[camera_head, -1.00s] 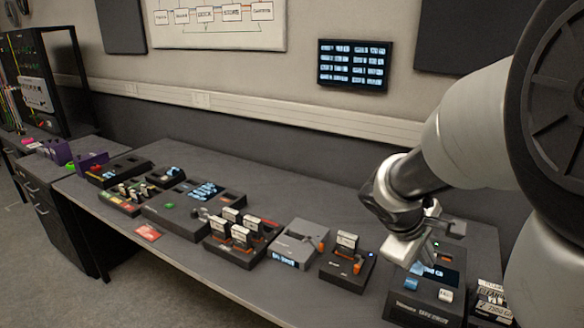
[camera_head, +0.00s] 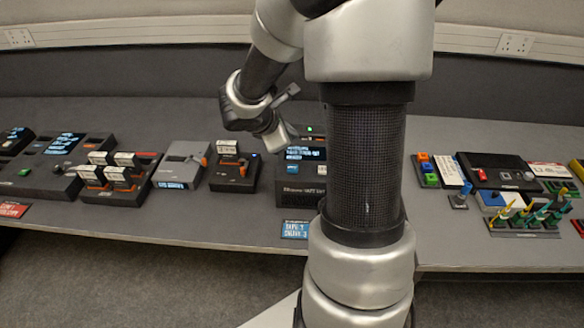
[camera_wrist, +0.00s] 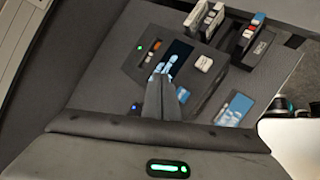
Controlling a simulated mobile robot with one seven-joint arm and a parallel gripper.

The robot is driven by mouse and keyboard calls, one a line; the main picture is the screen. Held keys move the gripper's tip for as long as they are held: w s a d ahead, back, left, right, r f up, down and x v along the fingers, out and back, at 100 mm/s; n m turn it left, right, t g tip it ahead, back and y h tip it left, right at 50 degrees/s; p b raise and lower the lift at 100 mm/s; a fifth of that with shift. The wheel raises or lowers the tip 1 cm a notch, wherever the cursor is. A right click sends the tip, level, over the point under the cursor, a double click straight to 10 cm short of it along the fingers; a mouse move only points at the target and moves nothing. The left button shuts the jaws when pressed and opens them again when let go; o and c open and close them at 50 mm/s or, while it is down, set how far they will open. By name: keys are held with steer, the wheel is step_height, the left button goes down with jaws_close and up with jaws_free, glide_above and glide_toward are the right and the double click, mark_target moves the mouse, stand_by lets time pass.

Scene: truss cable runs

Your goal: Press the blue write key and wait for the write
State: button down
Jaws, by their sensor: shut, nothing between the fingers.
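The black writer unit (camera_head: 298,190) stands on the bench, with a lit screen, a blue key (camera_head: 293,168) and a white key (camera_head: 321,170) on its top. My gripper (camera_head: 280,148) is shut and empty, just above and behind the blue key in the head view. In the wrist view the shut fingers (camera_wrist: 163,88) point at the unit, near its screen (camera_wrist: 179,55). The white key (camera_wrist: 204,63) is clear of them. The screen text is too blurred to read.
A black unit with an orange lever (camera_head: 233,172) and a grey unit (camera_head: 182,165) stand to the left. A blue card (camera_head: 295,229) lies at the bench's front edge. My arm covers the bench right of the writer. Coloured tools (camera_head: 530,212) stand farther right.

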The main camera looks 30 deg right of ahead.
steer(key=b, duration=0.6)
glide_above(290, 171)
step_height(290, 171, down, 8)
steer(key=shift+w+d+r, duration=0.1)
steer(key=shift+f+b, duration=0.35)
steer(key=shift+b, duration=0.15)
steer(key=shift+f, duration=0.1)
stand_by(1.1)
steer(key=shift+f+b, duration=0.35)
steer(key=shift+b, duration=0.25)
steer(key=shift+f+b, duration=0.5)
steer(key=shift+b, duration=0.15)
stand_by(0.4)
stand_by(0.4)
steer(key=shift+r+p, duration=0.7)
steer(key=shift+r, duration=0.25)
steer(key=shift+r+p, duration=1.9)
steer(key=shift+r, duration=0.6)
